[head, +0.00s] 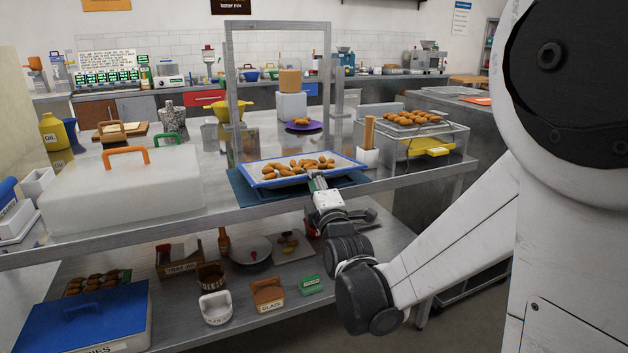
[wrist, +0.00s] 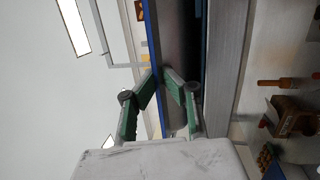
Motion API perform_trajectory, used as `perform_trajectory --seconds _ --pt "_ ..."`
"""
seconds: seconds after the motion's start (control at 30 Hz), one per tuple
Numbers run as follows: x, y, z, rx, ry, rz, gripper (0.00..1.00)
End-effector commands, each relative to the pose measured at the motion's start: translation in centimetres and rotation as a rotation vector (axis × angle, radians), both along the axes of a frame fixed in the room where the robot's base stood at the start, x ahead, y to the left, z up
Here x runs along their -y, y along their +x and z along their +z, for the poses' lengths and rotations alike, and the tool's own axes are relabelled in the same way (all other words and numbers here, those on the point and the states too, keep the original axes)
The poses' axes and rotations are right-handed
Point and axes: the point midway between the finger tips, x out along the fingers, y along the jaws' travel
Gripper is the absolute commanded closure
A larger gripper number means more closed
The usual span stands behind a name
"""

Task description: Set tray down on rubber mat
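The tray (head: 346,160) is pale with a blue rim and bears several brown peanut-shaped pastries (head: 300,166). It is over the dark teal rubber mat (head: 240,190), which lies on the steel worktable and shows past the tray's left and front sides. My gripper (head: 316,180) is at the tray's front edge. In the wrist view my gripper (wrist: 160,73) has its green-padded fingers closed around the blue rim (wrist: 151,45). The tray's dark underside shows there, so its front edge is above the mat. I cannot tell whether the far edge touches.
A large pale lidded box (head: 125,190) stands left of the mat. A steel frame (head: 232,100) rises behind the tray. A wooden-handled tool in a white holder (head: 368,157) and a rack with pastries (head: 415,135) stand close on the right. The table's front edge (head: 400,178) runs below.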

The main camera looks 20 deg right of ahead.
Motion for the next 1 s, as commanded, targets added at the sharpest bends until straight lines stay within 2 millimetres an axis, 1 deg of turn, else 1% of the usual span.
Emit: perform_trajectory --seconds 0.13,0.2,0.3,0.33,0.67,1.0 --pt "0.0 0.0 0.0 0.001 0.0 0.0 1.0" --pt "0.0 0.0 0.0 0.001 0.0 0.0 0.89" --pt "0.0 0.0 0.0 0.001 0.0 0.0 0.76" --pt "0.0 0.0 0.0 0.0 0.0 0.0 0.73" --pt "0.0 -0.1 0.0 -0.001 0.0 0.0 0.73" --pt "0.2 -1.6 0.0 0.0 0.0 -0.001 0.73"
